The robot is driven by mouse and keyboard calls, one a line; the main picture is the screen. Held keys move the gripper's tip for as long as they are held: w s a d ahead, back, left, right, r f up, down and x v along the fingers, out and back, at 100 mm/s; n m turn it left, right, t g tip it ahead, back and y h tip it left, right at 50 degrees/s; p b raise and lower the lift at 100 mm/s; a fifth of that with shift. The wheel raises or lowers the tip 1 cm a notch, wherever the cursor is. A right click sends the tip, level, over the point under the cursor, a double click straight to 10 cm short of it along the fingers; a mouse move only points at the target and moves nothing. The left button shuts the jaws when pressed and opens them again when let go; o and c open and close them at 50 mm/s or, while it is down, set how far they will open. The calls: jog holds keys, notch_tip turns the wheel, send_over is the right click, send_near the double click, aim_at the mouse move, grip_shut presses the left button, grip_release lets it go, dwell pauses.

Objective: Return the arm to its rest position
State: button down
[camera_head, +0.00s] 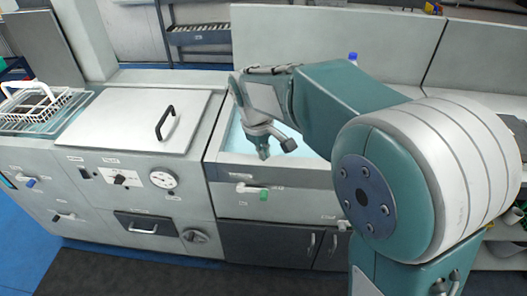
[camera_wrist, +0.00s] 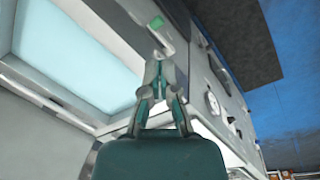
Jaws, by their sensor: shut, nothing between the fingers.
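My arm reaches in from the right of the head view, with its large grey and teal joint close to the camera. My gripper (camera_head: 276,149) hangs over the front edge of a basin with a pale blue inside (camera_head: 237,138). In the wrist view my gripper (camera_wrist: 158,62) is shut, with its fingertips together and nothing between them. A green-tipped handle (camera_wrist: 157,22) on the front panel shows beyond the fingertips there. My arm hides the right part of the basin.
A counter unit with a lid and black handle (camera_head: 165,122) stands left of the basin. A wire basket (camera_head: 38,106) is at the far left. A blue-capped bottle (camera_head: 353,57) stands behind my arm. A dark mat (camera_head: 130,271) lies on the blue floor in front.

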jog(key=s+d+r+m+t, duration=0.2)
jog(key=s+d+m, duration=0.2)
jog(key=s+d, duration=0.4)
jog(key=s+d+r+m+t+y, duration=0.1)
jog(key=s+d+r+m+t, duration=0.1)
jog(key=s+d+m, duration=0.3)
jog(key=s+d+r, duration=0.1)
jog(key=s+d, duration=0.2)
jog(key=s, duration=0.3)
jog(key=shift+s+r+t+y, duration=0.25)
jog(key=shift+t+y, duration=0.05)
jog(key=shift+d, duration=0.1)
jog(key=shift+s+r, duration=0.3)
jog(key=shift+s, duration=0.5)
